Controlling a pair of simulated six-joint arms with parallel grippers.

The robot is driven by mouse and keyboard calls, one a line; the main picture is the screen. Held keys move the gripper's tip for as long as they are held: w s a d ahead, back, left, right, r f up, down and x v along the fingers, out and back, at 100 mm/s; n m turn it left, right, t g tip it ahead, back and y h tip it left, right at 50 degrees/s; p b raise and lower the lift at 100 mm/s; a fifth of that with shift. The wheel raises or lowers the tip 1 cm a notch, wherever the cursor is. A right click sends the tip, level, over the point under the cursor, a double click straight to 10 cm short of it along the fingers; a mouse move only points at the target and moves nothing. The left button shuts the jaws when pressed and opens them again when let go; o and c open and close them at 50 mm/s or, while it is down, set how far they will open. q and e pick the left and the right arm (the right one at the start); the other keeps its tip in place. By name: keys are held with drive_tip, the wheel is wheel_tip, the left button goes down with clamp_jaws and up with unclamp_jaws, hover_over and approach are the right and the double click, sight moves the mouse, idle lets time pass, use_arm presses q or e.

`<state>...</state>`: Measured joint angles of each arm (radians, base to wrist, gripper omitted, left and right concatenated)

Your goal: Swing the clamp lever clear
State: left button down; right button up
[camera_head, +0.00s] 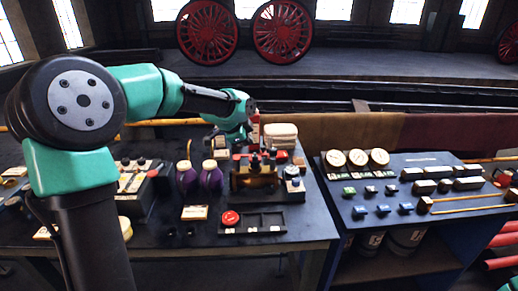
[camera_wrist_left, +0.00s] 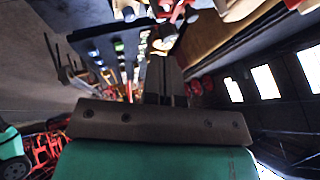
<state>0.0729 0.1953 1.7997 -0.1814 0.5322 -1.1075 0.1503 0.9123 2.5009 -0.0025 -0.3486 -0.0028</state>
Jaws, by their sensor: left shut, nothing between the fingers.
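A brass-coloured block (camera_head: 254,178) with dark knobs on top sits in a dark fixture on the left workbench, in the middle of the head view. A small red part (camera_head: 247,156) shows at the back of this fixture. I cannot tell for sure which part is the clamp lever. Red parts (camera_wrist_left: 176,12) show beyond the fingertips. My right gripper is out of view.
A white stack (camera_head: 281,131) stands behind. A second bench (camera_head: 400,166) carries gauges.

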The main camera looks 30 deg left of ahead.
use_arm(q)
drive_tip(key=shift+w+f, duration=0.1)
approach(261, 156)
wheel_tip(261, 156, down, 4)
drive_tip(key=w+d, duration=0.1)
drive_tip(key=d, duration=0.2)
drive_tip(key=w, duration=0.1)
drive_tip(key=w+a, duration=0.1)
drive_tip(key=w, duration=0.1)
drive_tip(key=shift+w+f, duration=0.1)
drive_tip(key=shift+f, duration=0.1)
drive_tip(key=shift+w+a, duration=0.3)
drive_tip(key=shift+w, duration=0.25)
drive_tip(key=shift+w+d, duration=0.1)
